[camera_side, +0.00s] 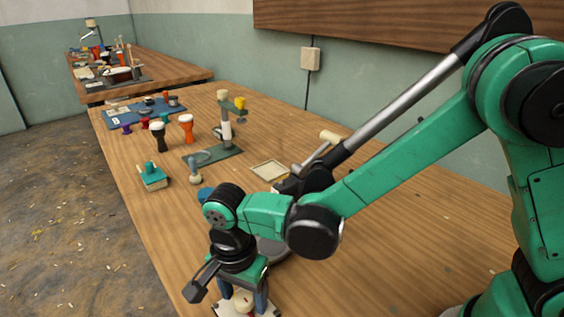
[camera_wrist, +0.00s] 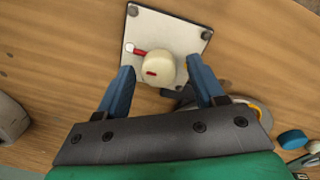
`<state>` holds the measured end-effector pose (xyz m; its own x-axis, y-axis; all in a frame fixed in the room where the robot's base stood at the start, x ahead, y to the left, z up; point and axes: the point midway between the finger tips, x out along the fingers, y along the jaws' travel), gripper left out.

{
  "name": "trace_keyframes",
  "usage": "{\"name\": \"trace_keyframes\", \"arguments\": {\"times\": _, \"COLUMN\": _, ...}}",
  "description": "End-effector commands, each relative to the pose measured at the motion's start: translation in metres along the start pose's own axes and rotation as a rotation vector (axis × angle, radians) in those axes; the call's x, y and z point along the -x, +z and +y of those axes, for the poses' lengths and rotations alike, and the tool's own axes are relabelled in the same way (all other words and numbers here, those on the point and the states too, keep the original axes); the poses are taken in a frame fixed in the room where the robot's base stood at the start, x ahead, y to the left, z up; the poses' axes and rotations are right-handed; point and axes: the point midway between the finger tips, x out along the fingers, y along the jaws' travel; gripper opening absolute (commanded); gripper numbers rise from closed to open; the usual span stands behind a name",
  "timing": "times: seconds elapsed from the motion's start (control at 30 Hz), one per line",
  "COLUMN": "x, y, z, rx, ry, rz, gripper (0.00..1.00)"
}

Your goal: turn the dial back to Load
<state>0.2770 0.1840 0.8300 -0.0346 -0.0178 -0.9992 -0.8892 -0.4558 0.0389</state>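The dial (camera_wrist: 160,62) is a round cream knob with a short red mark on its face. It sits on a white square plate (camera_wrist: 180,25) with dark corner screws. A red strip (camera_wrist: 140,52) runs from the knob to a small white circle at the plate's left edge. No lettering is readable. My gripper (camera_wrist: 160,65) is open, its two blue fingers on either side of the knob with visible gaps. In the side view the gripper (camera_side: 246,296) points down over the plate (camera_side: 226,306) at the table's near edge, and partly hides the dial (camera_side: 243,303).
A round grey object (camera_wrist: 12,118) lies left of the plate. Bare wood surrounds the plate's upper side in the wrist view.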

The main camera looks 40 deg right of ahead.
Motion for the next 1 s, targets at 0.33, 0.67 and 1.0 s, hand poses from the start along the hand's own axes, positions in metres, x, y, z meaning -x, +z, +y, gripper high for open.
{"name": "trace_keyframes", "arguments": {"times": 0.33, "x": 0.0003, "y": 0.0000, "z": 0.0000, "rx": 0.002, "ry": 0.000, "rz": 0.000, "gripper": 0.00}}
{"name": "trace_keyframes", "arguments": {"times": 0.67, "x": 0.0004, "y": 0.0000, "z": -0.0001, "rx": 0.094, "ry": 0.001, "rz": 0.004, "gripper": 0.00}}
{"name": "trace_keyframes", "arguments": {"times": 1.0, "x": 0.0005, "y": 0.0004, "z": -0.0004, "rx": 0.373, "ry": 0.001, "rz": 0.014, "gripper": 0.00}}
